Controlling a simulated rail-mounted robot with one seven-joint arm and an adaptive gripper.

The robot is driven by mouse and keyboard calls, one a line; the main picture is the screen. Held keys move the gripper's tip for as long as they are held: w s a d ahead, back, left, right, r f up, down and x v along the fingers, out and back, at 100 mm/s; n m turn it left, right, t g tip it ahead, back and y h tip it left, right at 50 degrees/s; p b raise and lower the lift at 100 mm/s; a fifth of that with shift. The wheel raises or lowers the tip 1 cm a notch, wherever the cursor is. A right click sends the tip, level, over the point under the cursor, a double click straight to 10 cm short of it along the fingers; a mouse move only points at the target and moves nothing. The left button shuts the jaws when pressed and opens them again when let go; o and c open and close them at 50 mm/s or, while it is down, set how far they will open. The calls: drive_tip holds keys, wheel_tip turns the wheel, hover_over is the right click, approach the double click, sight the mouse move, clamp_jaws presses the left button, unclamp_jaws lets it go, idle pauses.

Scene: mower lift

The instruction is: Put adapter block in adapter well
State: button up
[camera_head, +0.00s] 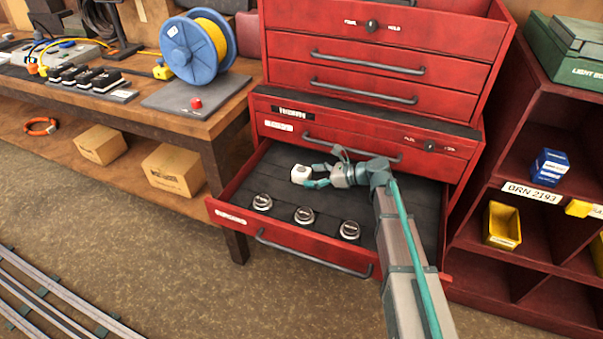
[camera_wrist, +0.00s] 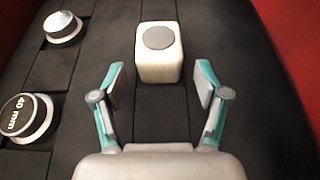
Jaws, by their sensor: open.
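The adapter block, a white block with rounded edges and a grey disc on top, stands in the open red drawer (camera_head: 232,212) on the dark lining. It shows in the head view (camera_head: 300,174) and in the wrist view (camera_wrist: 160,68). My gripper (camera_head: 315,176) is low in the drawer, to the right of the block. In the wrist view my gripper (camera_wrist: 160,83) is open, with one teal finger on each side and the block at and just beyond the fingertips. I see no clear grip on it. I cannot make out the adapter well.
Several round silver-rimmed pieces (camera_head: 304,215) lie near the drawer's front; one marked 40 mm (camera_wrist: 25,118) shows at left in the wrist view. The drawer's red walls enclose my gripper. A red shelf (camera_head: 510,245) stands right, a workbench (camera_head: 195,125) left.

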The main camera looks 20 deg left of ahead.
drive_tip(key=d, duration=0.7)
drive_tip(key=shift+s, duration=0.25)
